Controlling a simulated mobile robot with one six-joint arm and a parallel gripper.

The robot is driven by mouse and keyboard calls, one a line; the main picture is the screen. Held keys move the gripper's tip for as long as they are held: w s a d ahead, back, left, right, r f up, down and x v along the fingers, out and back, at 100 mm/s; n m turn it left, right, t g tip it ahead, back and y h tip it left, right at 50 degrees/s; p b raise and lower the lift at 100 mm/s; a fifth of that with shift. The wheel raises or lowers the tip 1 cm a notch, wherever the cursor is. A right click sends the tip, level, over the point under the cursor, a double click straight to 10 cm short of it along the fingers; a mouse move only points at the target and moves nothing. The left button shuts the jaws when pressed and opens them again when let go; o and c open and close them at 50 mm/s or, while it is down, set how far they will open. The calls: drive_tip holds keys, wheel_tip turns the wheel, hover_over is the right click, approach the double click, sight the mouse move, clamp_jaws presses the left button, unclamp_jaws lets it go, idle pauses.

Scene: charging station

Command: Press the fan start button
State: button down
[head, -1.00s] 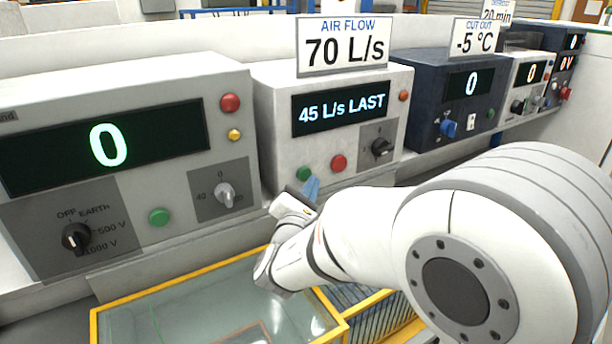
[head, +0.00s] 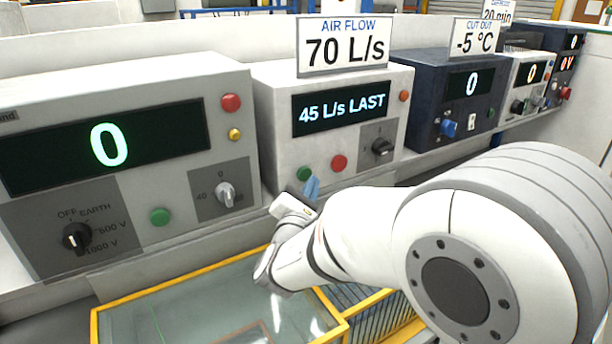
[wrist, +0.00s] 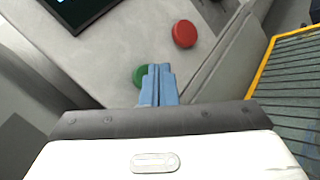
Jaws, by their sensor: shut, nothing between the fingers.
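The air flow unit (head: 278,128) is a light grey box under a sign reading 70 L/s; its display (head: 343,108) reads "45 L/s LAST". On its front are a green button (head: 304,174) and a red button (head: 339,163). My gripper (head: 312,184) has shut blue fingers whose tips are at or just in front of the green button. In the wrist view the fingers (wrist: 158,72) partly cover the green button (wrist: 138,76), and the red button (wrist: 185,33) is to the right. I cannot tell whether the tips touch the green button.
A dark rotary knob (head: 382,147) and an orange lamp (head: 404,96) are on the same unit. A grey tester (head: 225,85) reading 0 stands to the left, a dark blue unit (head: 420,85) to the right. A yellow-framed glass panel (head: 190,315) lies below my arm.

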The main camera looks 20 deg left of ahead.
drive_tip(key=shift+w+a+b, duration=0.3)
drive_tip(key=shift+a+b, duration=0.05)
drive_tip(key=shift+b, duration=0.05)
drive_tip(key=shift+w+a, duration=0.2)
drive_tip(key=shift+a, duration=0.05)
idle(0.8)
drive_tip(key=shift+d+b, duration=0.1)
drive_tip(key=shift+b, duration=0.3)
drive_tip(key=shift+s+d+b, duration=0.35)
drive_tip(key=shift+s+d, duration=0.15)
drive_tip(key=s+d+b, duration=0.2)
drive_tip(key=s+d, duration=0.1)
drive_tip(key=shift+s+d, duration=0.1)
drive_tip(key=shift+d, duration=0.3)
